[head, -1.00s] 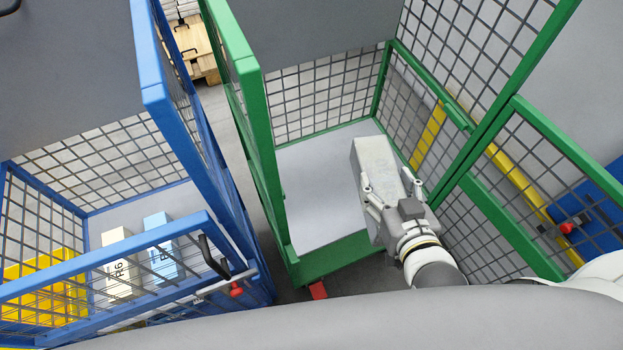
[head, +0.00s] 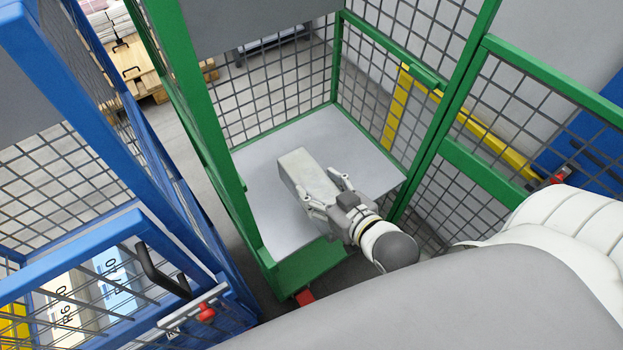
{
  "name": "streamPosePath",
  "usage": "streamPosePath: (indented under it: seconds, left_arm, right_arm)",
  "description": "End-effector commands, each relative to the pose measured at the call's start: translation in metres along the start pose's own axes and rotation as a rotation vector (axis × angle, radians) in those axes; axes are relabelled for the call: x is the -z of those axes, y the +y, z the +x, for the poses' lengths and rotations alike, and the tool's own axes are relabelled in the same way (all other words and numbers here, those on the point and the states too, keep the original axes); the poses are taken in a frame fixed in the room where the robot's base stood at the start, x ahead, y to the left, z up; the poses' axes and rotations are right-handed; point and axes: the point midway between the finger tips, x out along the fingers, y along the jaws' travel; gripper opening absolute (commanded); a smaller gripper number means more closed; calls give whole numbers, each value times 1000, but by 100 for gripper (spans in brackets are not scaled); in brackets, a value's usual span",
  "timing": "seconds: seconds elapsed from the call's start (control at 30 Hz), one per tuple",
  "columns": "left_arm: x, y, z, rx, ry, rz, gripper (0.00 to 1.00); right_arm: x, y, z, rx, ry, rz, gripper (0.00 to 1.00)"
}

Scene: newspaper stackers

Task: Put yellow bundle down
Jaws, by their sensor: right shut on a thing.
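My right gripper (head: 325,193) is shut on a pale grey-white bundle (head: 300,172), inside the green cage cart (head: 282,270). The bundle is over the light grey floor plate (head: 262,205) of the cart; I cannot tell whether it touches the plate. The held bundle does not look yellow. Something yellow (head: 14,325) shows behind the mesh of the blue cage cart (head: 150,190) at the bottom left, cut off by the picture edge. My left gripper is not in view.
The green cart's mesh walls and posts stand close around my right arm. Wooden pallets (head: 140,65) with stacks are at the top left. The rest of the green cart's plate is bare.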

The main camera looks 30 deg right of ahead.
Motion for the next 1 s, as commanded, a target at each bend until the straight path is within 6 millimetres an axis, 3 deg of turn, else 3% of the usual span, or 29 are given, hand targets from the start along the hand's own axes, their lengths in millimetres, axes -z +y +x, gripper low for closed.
streamPosePath:
  seconds: [0.17, 0.53, 0.7, 1.0]
  left_arm:
    - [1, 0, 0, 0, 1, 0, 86]
    - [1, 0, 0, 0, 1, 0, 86]
    - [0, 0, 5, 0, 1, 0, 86]
    - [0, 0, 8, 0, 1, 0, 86]
  right_arm:
    - [3, 12, 19, 0, 14, -6, 0]
    - [-4, 56, 88, -1, 13, -6, 0]
    - [-24, 65, 113, 1, 10, -3, 0]
    - [-39, 76, 137, 1, 12, -3, 0]
